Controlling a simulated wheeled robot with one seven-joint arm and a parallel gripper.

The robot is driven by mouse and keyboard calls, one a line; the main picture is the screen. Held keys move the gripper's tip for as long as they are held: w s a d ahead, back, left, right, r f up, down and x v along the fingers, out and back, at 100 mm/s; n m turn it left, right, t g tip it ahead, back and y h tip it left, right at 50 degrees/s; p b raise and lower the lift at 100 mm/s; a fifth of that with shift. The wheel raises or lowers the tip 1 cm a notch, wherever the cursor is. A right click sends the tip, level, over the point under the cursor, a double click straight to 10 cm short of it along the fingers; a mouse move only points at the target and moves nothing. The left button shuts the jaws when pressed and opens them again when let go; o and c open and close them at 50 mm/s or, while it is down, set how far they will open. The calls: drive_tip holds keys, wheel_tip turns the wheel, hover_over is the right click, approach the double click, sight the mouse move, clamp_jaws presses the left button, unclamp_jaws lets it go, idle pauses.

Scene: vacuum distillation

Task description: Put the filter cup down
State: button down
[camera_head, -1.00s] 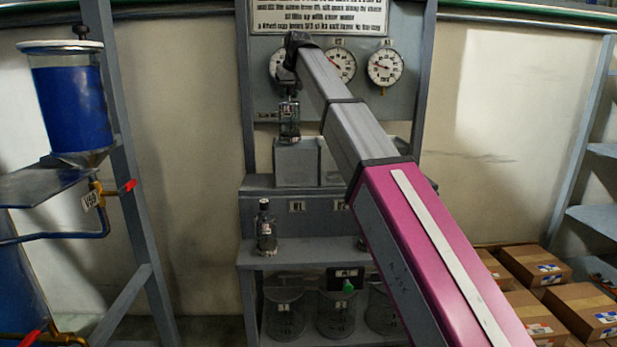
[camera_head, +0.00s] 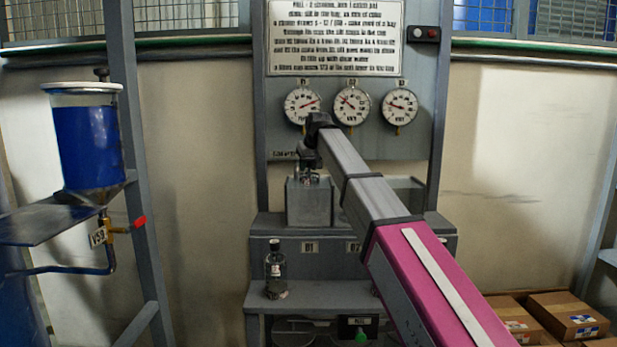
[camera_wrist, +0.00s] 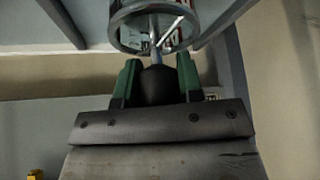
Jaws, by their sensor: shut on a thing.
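My gripper (camera_head: 309,160) is at the end of my outstretched arm, low over the left grey block (camera_head: 309,205) on the rack. The filter cup (camera_head: 308,178), small and partly clear, hangs below the gripper at the block's top. Its lower part is hidden, and I cannot tell whether it rests on the block. In the wrist view, the green-padded fingers of my gripper (camera_wrist: 158,80) are shut on a dark rounded part of the cup. A thin stem and a round rim (camera_wrist: 118,22) show beyond them.
A second grey block (camera_head: 405,192) stands to the right, partly behind my arm. Round gauges (camera_head: 352,106) hang behind. A dark bottle (camera_head: 275,270) stands on the lower shelf. A blue-filled tank (camera_head: 88,145) is at left, and cardboard boxes (camera_head: 565,315) lie at lower right.

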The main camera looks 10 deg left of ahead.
sight(308, 174)
drive_tip(key=shift+f, duration=1.65)
drive_tip(key=c, duration=0.8)
unclamp_jaws()
drive_tip(key=shift+f, duration=0.1)
drive_tip(key=shift+o, duration=0.2)
drive_tip(key=v, duration=1.2)
